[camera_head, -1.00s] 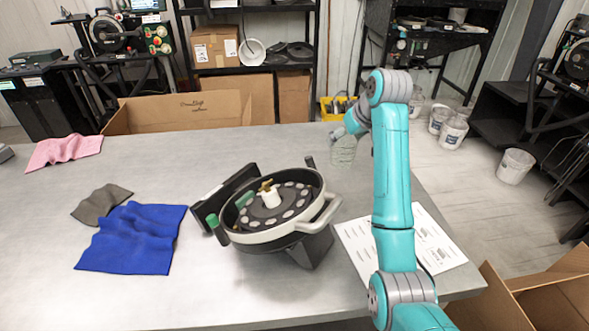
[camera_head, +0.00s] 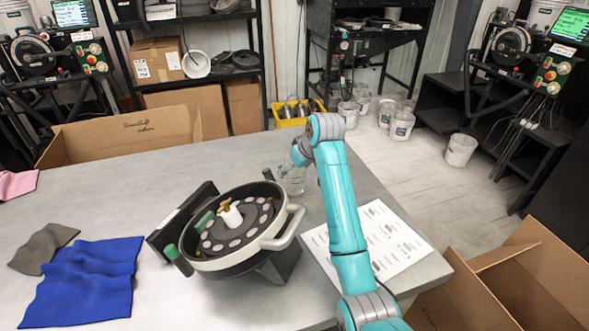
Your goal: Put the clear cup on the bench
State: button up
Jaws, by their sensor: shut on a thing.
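The clear cup (camera_head: 291,180) is a small see-through vessel that shows just left of my arm, behind the seed meter's handle. My gripper (camera_head: 298,160) is shut on it; the fingers are small and partly hidden, so their exact hold is unclear. The cup appears over the far right part of the grey bench (camera_head: 120,185). It looks low, close to the bench top, but I cannot tell whether it touches it.
The round black seed meter (camera_head: 237,232) with a white handle stands close in front of the cup. Printed sheets (camera_head: 385,245) lie right of my arm. Blue cloth (camera_head: 90,280) and grey cloth (camera_head: 40,248) lie at left. An open cardboard box (camera_head: 540,265) stands beyond the right edge.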

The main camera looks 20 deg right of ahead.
jog(key=shift+f, duration=0.2)
jog(key=shift+f, duration=0.1)
jog(key=o, duration=0.9)
